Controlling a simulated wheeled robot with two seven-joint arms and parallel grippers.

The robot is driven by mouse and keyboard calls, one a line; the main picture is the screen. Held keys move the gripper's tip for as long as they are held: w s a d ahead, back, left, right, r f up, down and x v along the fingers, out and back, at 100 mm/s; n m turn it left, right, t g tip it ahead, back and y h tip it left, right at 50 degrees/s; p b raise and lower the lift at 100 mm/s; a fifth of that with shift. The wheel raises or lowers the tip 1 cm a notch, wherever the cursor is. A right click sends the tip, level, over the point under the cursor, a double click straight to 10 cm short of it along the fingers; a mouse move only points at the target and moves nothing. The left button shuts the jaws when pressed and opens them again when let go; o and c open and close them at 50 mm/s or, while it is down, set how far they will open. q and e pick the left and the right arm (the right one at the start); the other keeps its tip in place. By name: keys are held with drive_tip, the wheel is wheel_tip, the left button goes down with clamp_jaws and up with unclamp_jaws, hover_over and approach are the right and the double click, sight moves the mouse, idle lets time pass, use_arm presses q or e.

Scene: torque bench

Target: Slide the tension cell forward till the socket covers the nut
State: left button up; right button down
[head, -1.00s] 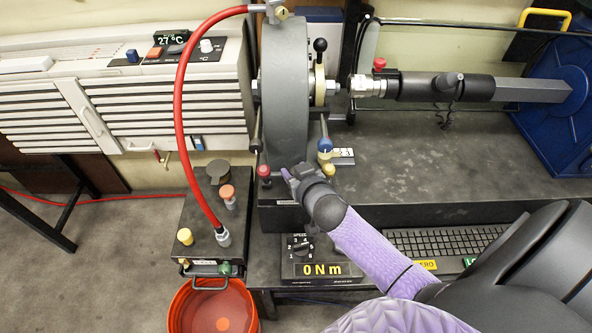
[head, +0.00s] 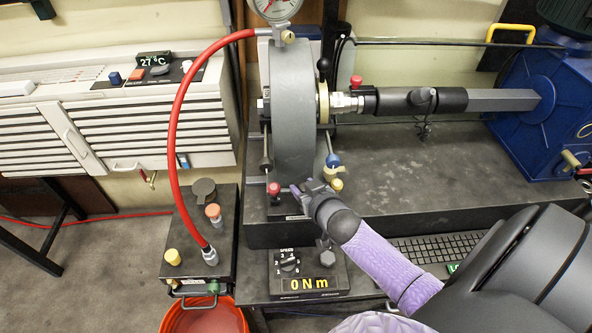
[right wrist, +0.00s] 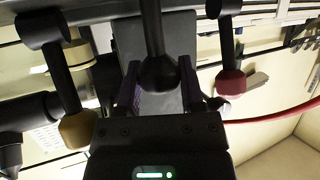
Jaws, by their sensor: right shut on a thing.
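The tension cell (head: 293,115) is an upright thick grey disc at the left of the bench, with a cream ring (head: 323,102) on its right face. The silver socket (head: 346,103) on the dark torque shaft lies close against that ring. The nut is not visible in the head view; the socket's mouth seems to be around where it sits, but I cannot tell how fully. My right gripper (head: 304,196) is at the cell's front foot. In the right wrist view it is shut on a dark ball-ended handle (right wrist: 157,72). My left gripper is out of view.
A red hose (head: 172,130) arches from the cell's gauge (head: 275,6) to a pump box (head: 208,230) on the left. Red (head: 274,189) and yellow (head: 336,185) knobs flank my gripper. A readout box (head: 308,273) shows 0 N m.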

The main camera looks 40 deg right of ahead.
drive_tip(key=shift+d, duration=0.15)
drive_tip(key=shift+c, duration=1.1)
unclamp_jaws()
drive_tip(key=shift+s+d, duration=0.15)
drive_tip(key=shift+s, duration=0.05)
drive_tip(key=shift+w, duration=0.1)
drive_tip(key=p+v, duration=0.2)
drive_tip(key=v, duration=0.8)
drive_tip(key=shift+a+f, duration=0.1)
drive_tip(key=shift+a, duration=0.1)
